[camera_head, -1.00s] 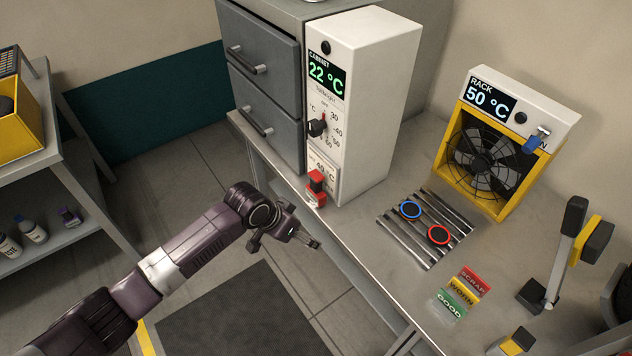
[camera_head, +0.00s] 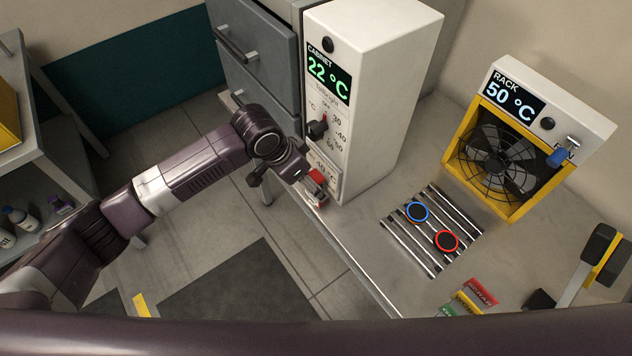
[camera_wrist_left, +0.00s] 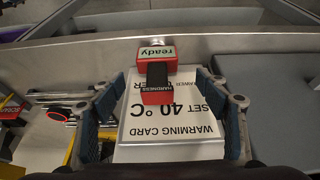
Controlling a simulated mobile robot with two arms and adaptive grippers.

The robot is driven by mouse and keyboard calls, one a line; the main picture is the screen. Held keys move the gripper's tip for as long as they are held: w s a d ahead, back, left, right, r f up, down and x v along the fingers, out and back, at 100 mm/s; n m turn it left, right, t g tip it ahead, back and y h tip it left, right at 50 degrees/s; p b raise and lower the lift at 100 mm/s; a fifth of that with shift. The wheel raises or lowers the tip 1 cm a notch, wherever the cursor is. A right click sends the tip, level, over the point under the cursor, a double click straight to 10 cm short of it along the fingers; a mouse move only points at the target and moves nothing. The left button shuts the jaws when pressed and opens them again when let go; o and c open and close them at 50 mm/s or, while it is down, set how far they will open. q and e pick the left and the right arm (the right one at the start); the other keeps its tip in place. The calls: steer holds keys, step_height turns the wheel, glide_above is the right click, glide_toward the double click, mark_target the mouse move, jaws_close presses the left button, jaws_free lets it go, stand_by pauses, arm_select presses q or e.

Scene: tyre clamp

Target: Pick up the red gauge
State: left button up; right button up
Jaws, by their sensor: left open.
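The red gauge (camera_head: 317,178) stands on the bench's left edge, in front of the white cabinet. In the left wrist view the gauge (camera_wrist_left: 158,73) is a red block with a black middle marked "HARDNESS" and a green "ready" label. My left gripper (camera_head: 308,186) is at the gauge and partly hides it in the head view. In the left wrist view its blue-padded fingers (camera_wrist_left: 162,88) are open, one on each side of the gauge, with visible gaps. My right gripper is not in view.
The white cabinet (camera_head: 385,90) reads 22 °C and rises close behind the gauge. A slotted grate (camera_head: 405,238) with a blue ring (camera_head: 416,212) and a red ring (camera_head: 446,241) lies to the right. A yellow fan rack (camera_head: 500,160) stands behind it.

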arm_select(q)
steer(key=shift+s+d+f, duration=0.1)
steer(key=shift+d+f, duration=0.2)
steer(key=shift+f, duration=0.3)
steer(key=p+x, duration=0.1)
steer(key=x, duration=0.4)
steer(key=shift+p, duration=0.4)
steer(key=c, duration=1.4)
steer(key=shift+o, duration=0.2)
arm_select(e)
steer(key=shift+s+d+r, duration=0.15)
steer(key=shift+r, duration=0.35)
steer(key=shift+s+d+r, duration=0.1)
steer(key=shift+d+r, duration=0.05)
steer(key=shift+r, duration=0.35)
arm_select(q)
steer(key=shift+a+r, duration=0.1)
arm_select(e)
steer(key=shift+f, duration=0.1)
